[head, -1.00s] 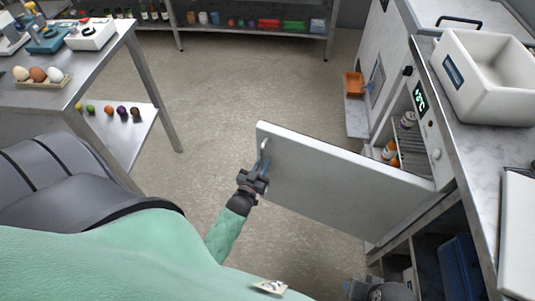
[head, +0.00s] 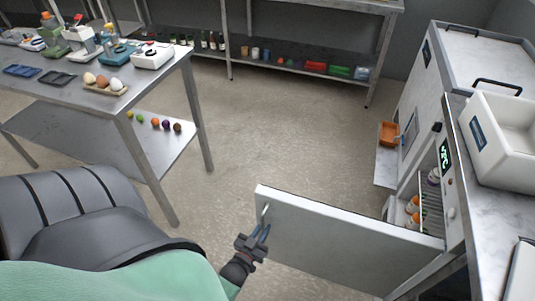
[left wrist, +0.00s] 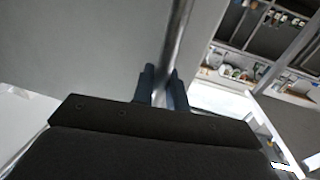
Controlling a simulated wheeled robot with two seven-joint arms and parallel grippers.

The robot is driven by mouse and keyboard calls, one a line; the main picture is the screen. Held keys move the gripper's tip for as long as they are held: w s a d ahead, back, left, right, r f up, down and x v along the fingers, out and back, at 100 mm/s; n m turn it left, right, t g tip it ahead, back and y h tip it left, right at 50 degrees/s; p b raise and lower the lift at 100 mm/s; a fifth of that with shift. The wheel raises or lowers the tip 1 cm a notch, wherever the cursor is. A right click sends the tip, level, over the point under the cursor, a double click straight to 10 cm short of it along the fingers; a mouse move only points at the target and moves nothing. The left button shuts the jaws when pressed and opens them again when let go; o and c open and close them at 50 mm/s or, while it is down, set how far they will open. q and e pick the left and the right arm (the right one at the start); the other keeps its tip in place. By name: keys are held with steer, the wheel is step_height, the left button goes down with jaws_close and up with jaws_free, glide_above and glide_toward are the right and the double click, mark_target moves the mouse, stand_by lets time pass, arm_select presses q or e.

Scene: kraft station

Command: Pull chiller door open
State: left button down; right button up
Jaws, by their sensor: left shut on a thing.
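The chiller door (head: 345,240) stands swung wide open from the chiller (head: 455,190) on the right in the head view. Its metal handle (head: 265,213) is on the door's free edge side, and it also shows as a bar in the left wrist view (left wrist: 178,40). My left gripper (head: 263,232) is shut on the handle, with its two blue fingers on either side of the bar in the left wrist view (left wrist: 161,88). Inside the chiller, bottles (head: 413,207) stand by a wire rack (head: 431,205). My right gripper is out of view.
A steel table (head: 140,95) with eggs (head: 104,82) and devices stands at the left. A shelf (head: 290,68) runs along the back. The floor (head: 270,130) between is clear.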

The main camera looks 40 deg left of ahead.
arm_select(q)
steer(key=s, duration=0.1)
steer(key=s+d, duration=0.1)
steer(key=s, duration=0.1)
steer(key=shift+s+d, duration=0.35)
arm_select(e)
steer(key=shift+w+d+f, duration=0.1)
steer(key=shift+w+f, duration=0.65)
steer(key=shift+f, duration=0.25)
arm_select(q)
steer(key=c, duration=1.5)
jaws_free()
steer(key=shift+c, duration=0.2)
steer(key=shift+o, duration=0.2)
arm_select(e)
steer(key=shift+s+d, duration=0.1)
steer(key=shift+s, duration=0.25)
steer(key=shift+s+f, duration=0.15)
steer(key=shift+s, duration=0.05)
